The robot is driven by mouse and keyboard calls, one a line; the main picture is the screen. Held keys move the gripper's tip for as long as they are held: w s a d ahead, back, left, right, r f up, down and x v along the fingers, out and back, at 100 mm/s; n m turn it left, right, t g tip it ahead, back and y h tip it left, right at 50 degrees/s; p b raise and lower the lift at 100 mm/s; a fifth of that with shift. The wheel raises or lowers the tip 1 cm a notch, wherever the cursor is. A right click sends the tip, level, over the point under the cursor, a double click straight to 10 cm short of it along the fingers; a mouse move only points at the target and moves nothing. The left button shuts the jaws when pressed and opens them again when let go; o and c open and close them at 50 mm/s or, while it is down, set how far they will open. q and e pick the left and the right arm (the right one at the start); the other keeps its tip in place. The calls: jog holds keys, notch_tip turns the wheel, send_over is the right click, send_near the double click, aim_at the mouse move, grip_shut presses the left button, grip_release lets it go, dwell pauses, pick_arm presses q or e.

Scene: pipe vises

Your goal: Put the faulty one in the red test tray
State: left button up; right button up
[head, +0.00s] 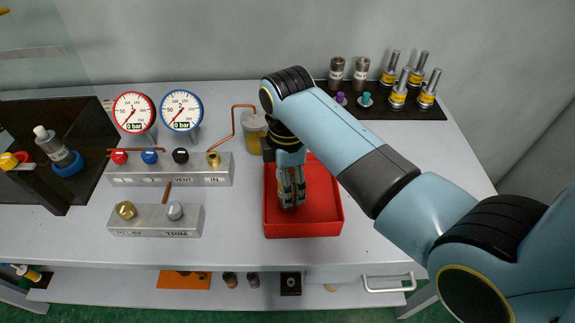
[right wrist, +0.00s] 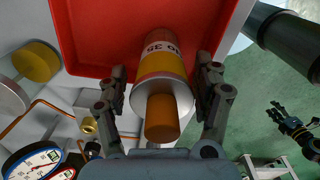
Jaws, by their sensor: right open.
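The red test tray (head: 328,215) lies on the bench right of centre, and its floor also shows in the right wrist view (right wrist: 90,35). My right gripper (head: 291,203) points down into the tray and is open. In the right wrist view a cylinder (right wrist: 162,62) with a yellow band, dark lettering and an orange stem stands between its fingers (right wrist: 165,95), with small gaps on the sides. Its far end is over or on the tray floor; contact is not clear. A dark gripper, probably my left one (right wrist: 290,122), shows small above the floor in that view.
A black holder (head: 390,108) at the back right carries several cylinders, some yellow-banded. Metal valve blocks (head: 170,172) and two gauges (head: 181,111) stand left of the tray. The bench right of the tray is mostly clear.

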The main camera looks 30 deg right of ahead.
notch_tip(320, 180, up, 12)
jog(key=shift+f+b, duration=0.2)
jog(key=shift+b, duration=0.45)
